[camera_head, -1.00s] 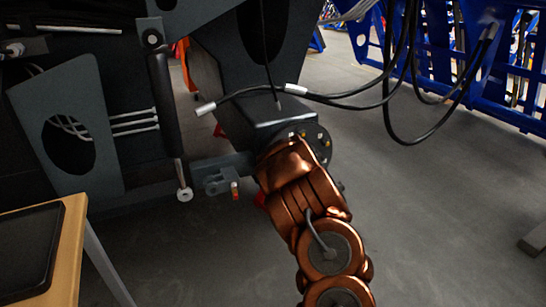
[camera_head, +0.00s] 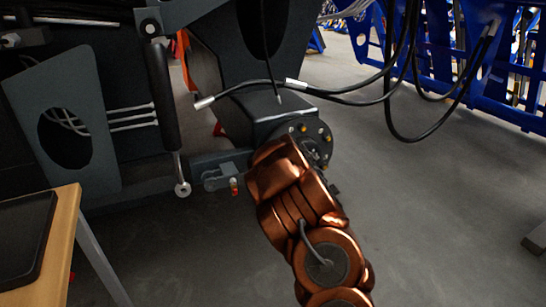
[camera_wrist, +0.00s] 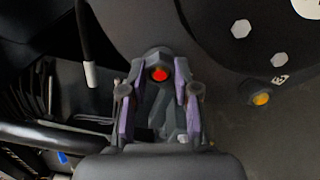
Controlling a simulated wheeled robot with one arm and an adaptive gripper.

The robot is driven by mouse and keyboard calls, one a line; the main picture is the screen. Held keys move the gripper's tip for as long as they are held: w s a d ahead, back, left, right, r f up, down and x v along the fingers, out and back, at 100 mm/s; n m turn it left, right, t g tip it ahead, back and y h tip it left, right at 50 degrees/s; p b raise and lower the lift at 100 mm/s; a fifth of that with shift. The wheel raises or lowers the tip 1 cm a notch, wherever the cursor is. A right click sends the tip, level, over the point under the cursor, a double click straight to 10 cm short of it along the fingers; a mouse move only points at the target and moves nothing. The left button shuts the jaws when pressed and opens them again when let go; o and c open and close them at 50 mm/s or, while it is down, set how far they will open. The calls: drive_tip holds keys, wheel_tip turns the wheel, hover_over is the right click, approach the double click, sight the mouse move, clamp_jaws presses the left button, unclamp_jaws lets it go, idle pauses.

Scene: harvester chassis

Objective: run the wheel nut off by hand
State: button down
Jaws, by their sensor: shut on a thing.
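The wheel nut (camera_wrist: 159,74) shows in the wrist view as a dark piece with a bright red centre, on the dark hub face. My gripper (camera_wrist: 158,84), with purple-padded fingers, is shut on it, one finger on each side. Whether the nut has moved along its stud cannot be told. In the head view the round hub flange (camera_head: 318,137) with several brass-coloured studs sits on the end of the dark axle housing (camera_head: 268,118). My copper arm reaches up to it and hides the gripper and the nut there.
A black hose (camera_head: 350,94) hangs across the axle above my arm. A grey bracket (camera_head: 222,176) juts out left of my arm. A wooden table (camera_head: 66,235) with a black tray (camera_head: 22,240) stands at lower left.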

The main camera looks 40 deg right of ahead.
drive_tip(key=n+b, duration=0.4)
drive_tip(key=n, duration=0.4)
drive_tip(key=n+b, duration=0.4)
drive_tip(key=n, duration=0.3)
drive_tip(key=n+b, duration=0.4)
drive_tip(key=n, duration=0.4)
drive_tip(key=shift+s+a+n, duration=0.1)
drive_tip(key=shift+s+n, duration=0.15)
drive_tip(key=shift+n, duration=0.05)
drive_tip(key=shift+s, duration=0.1)
